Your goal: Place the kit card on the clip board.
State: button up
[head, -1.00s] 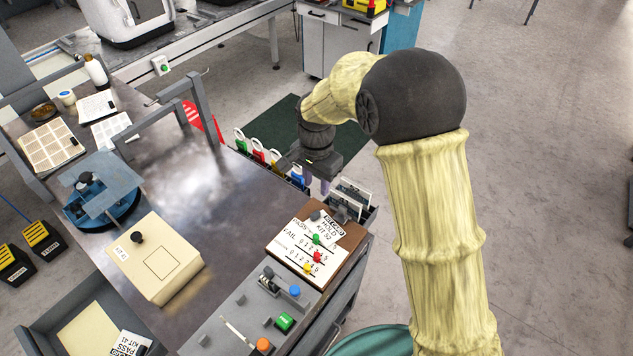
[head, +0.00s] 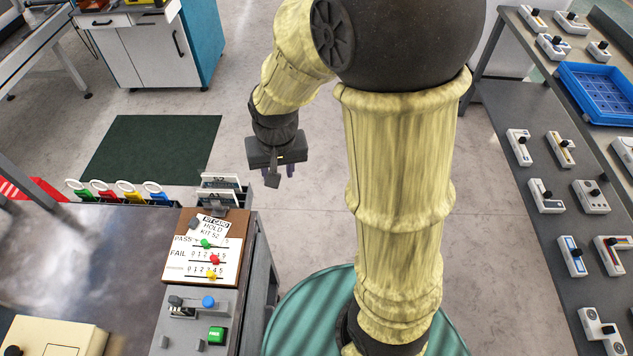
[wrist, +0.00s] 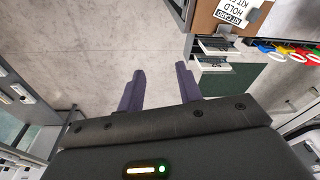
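The kit card (head: 213,228), a white slip reading KIT CARD HOLD KIT 52, lies tilted on the upper part of the brown clip board (head: 176,268). The dark clip is at the board's top edge. A white PASS/FAIL sheet with coloured pegs lies below the card. In the wrist view the card (wrist: 236,13) and the board's edge (wrist: 203,14) show at the top right. My gripper (head: 280,180) is over the floor, right of the board and apart from it. Its two purple fingers (wrist: 160,78) are spread with only floor showing between them.
A rack with upright numbered cards (head: 220,188) stands behind the board, beside several coloured ring tags (head: 115,190). A panel with a green button (head: 216,336) is in front. A grey bench with several devices (head: 546,196) stands right. Open floor lies between.

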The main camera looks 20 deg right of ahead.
jog(key=s+d+n, duration=0.1)
jog(key=s+d, duration=0.5)
jog(key=shift+s+d+t, duration=0.2)
jog(key=shift+s+t, duration=0.1)
jog(key=shift+r, duration=0.15)
jog(key=w+p+v, duration=0.2)
jog(key=p+v, duration=0.9)
jog(key=shift+w+a+r, duration=0.2)
jog(key=shift+w+r, duration=0.05)
jog(key=shift+r, duration=0.05)
jog(key=shift+o, duration=0.2)
dwell(0.5)
